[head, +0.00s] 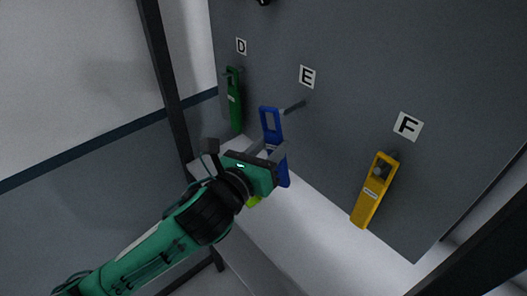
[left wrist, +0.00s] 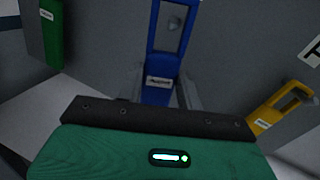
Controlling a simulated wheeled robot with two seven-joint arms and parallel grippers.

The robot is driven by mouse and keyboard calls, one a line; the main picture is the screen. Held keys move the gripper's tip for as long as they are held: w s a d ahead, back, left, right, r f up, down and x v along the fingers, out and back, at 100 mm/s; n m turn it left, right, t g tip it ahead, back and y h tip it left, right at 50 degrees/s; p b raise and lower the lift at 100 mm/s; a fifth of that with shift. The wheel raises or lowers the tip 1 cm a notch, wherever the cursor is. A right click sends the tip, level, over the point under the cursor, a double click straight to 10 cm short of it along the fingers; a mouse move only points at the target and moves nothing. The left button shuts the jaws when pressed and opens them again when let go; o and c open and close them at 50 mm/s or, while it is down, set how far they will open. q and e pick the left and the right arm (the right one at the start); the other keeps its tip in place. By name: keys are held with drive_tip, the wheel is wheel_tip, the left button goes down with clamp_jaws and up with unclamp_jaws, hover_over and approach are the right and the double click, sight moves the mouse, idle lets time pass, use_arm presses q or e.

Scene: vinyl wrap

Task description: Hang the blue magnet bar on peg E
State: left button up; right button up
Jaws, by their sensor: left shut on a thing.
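The blue magnet bar (head: 269,122) has a rectangular opening at its upper end and stands roughly upright in front of the grey board. My left gripper (head: 274,151) is shut on its body below the opening; its jaws hide part of it. In the left wrist view the bar (left wrist: 160,68) rises between the fingers (left wrist: 163,92). Peg E (head: 294,108) sticks out of the board below the E label (head: 307,77), just right of the bar's top. In the left wrist view a peg end (left wrist: 174,23) shows through the bar's opening. My right gripper is not in view.
A green bar (head: 234,105) hangs under label D (head: 241,46) on the left. A yellow bar (head: 372,195) hangs under label F (head: 408,126) on the right. A white ledge (head: 300,215) runs below the board. A dark post (head: 165,70) stands at the left.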

use_arm(q)
drive_tip(key=shift+w+d, duration=0.35)
drive_tip(key=shift+w+d+f+b, duration=0.3)
drive_tip(key=shift+w+d+b, duration=0.1)
drive_tip(key=shift+w+d, duration=0.65)
drive_tip(key=shift+w+d+f+b, duration=0.25)
drive_tip(key=shift+w+d+b, duration=0.15)
drive_tip(key=shift+w+d, duration=0.6)
drive_tip(key=shift+f, duration=0.1)
drive_tip(key=shift+w+f, duration=0.1)
